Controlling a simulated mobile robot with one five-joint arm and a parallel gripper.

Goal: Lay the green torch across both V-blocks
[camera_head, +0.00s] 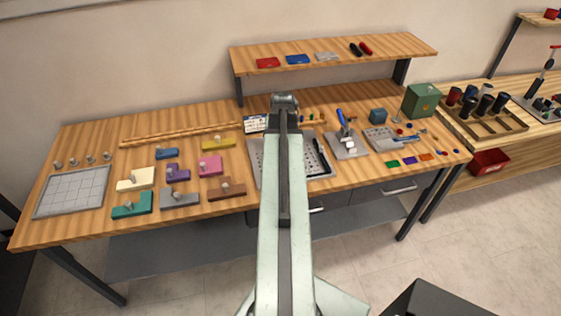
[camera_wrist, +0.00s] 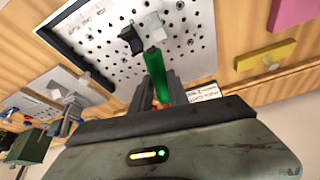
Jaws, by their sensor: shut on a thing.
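The green torch (camera_wrist: 157,70) is in the wrist view, held between the dark fingers of my gripper (camera_wrist: 164,90), which is shut on it. Its far end points over the perforated plate (camera_wrist: 95,45). A pale block (camera_wrist: 153,25) and a black block (camera_wrist: 130,40) stand on the plate just beyond that end; they may be the V-blocks, but their grooves are not clear. I cannot tell whether the torch touches either one. In the head view the plate (camera_head: 255,165) is partly covered by my arm, which hides the torch and these blocks.
Left of the plate are several coloured blocks, including a pink one (camera_head: 211,165), and a grid tray (camera_head: 75,192). Right of it stand a blue-handled tool (camera_head: 343,124) and a green box (camera_head: 420,100). A shelf (camera_head: 330,55) runs above the bench's back.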

